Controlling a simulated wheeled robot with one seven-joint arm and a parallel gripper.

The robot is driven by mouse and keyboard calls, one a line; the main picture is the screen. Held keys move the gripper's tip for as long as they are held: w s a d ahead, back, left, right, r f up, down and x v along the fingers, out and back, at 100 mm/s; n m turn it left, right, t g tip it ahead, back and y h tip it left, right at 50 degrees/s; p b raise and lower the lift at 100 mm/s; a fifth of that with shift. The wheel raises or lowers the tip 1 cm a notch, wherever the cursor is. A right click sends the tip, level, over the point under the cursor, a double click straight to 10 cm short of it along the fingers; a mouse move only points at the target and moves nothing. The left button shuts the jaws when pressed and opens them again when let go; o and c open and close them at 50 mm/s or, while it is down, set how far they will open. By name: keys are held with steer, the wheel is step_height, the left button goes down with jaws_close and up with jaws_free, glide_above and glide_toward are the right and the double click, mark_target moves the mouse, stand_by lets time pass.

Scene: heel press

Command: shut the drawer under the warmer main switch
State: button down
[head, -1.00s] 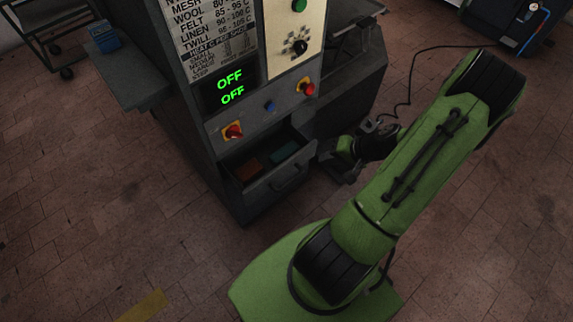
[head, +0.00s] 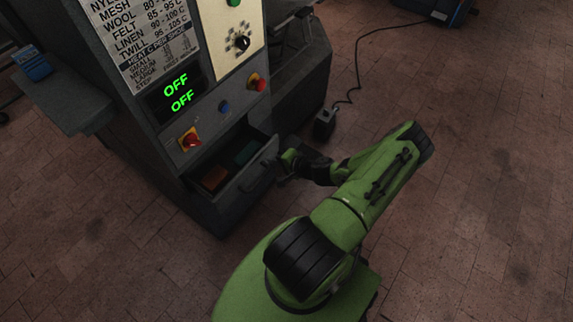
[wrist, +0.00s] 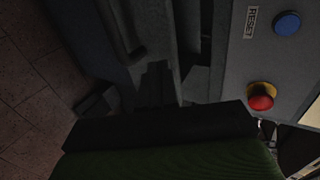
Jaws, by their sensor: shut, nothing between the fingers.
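The drawer (head: 240,187) stands open from the front of the grey machine, below the red-and-yellow switch (head: 190,139). A reddish-brown item (head: 214,178) and a teal item (head: 246,153) lie inside. A dark handle (head: 260,180) is on its front. My gripper (head: 284,164) is shut and empty, close to the right end of the drawer front. In the wrist view its dark fingers (wrist: 156,85) show beside the drawer front (wrist: 98,35). I cannot tell whether they touch it.
A blue button (head: 224,107) and a second red-and-yellow control (head: 257,82) sit on the panel above. A dark pedal-like box (head: 325,123) with a cable stands on the floor behind my arm. Brick floor in front of the drawer is clear.

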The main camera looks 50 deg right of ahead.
steer(key=shift+w, duration=1.25)
steer(key=w, duration=0.6)
steer(key=w+b, duration=0.1)
steer(key=w, duration=0.6)
steer(key=shift+w+a+b, duration=0.2)
steer(key=shift+w+b, duration=0.1)
steer(key=shift+w+r, duration=0.15)
steer(key=shift+w, duration=0.05)
